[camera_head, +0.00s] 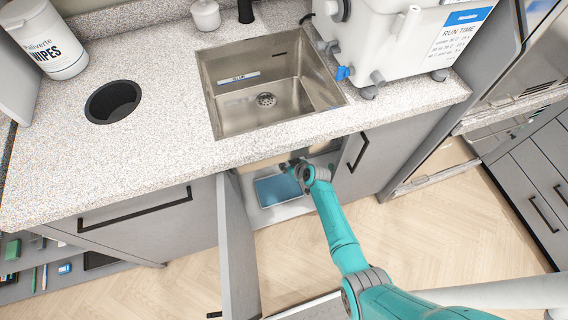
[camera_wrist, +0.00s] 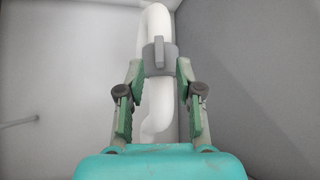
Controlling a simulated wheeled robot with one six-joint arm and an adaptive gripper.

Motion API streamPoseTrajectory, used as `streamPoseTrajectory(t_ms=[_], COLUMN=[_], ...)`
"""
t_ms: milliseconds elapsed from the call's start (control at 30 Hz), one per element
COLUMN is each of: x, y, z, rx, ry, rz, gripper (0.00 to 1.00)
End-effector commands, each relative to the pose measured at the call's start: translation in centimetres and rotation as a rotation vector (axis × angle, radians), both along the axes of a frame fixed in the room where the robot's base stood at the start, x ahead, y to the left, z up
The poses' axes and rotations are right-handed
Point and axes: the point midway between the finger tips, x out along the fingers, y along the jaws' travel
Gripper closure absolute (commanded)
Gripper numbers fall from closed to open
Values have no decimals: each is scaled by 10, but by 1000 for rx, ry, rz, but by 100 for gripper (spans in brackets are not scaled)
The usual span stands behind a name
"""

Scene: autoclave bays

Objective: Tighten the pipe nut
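The pipe nut (camera_wrist: 158,58) is a grey collar with a raised rib, around a white curved drain pipe (camera_wrist: 155,18) in the wrist view. My gripper (camera_wrist: 160,72) is open, with one green-padded finger on either side of the pipe at about the nut's height. Gaps seem to show between the fingertips and the nut; whether either touches it I cannot tell. In the head view my teal arm reaches into the cabinet under the sink, and the counter hides the nut, the pipe and my fingers.
The cabinet door (camera_head: 238,250) stands open left of my arm. A blue tray-like item (camera_head: 278,190) lies on the cabinet floor. The counter edge and sink (camera_head: 275,85) are above. In the wrist view, grey cabinet walls (camera_wrist: 255,80) stand close on the right, with a thin rod (camera_wrist: 20,123) at left.

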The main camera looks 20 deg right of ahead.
Motion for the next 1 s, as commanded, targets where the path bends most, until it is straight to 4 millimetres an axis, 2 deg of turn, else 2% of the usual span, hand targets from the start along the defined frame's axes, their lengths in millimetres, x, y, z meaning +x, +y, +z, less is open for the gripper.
streamPoseTrajectory(t_ms=[300, 733, 767, 900, 1000], x=[19, 23, 23, 23, 23], y=[6, 7, 7, 7, 7], z=[-20, -24, -24, -24, -23], rx=[1, 0, 0, -1, 0], ry=[1, 0, 0, 0, -1], rz=[0, 0, 0, -1, -1], gripper=[65, 65, 67, 100, 100])
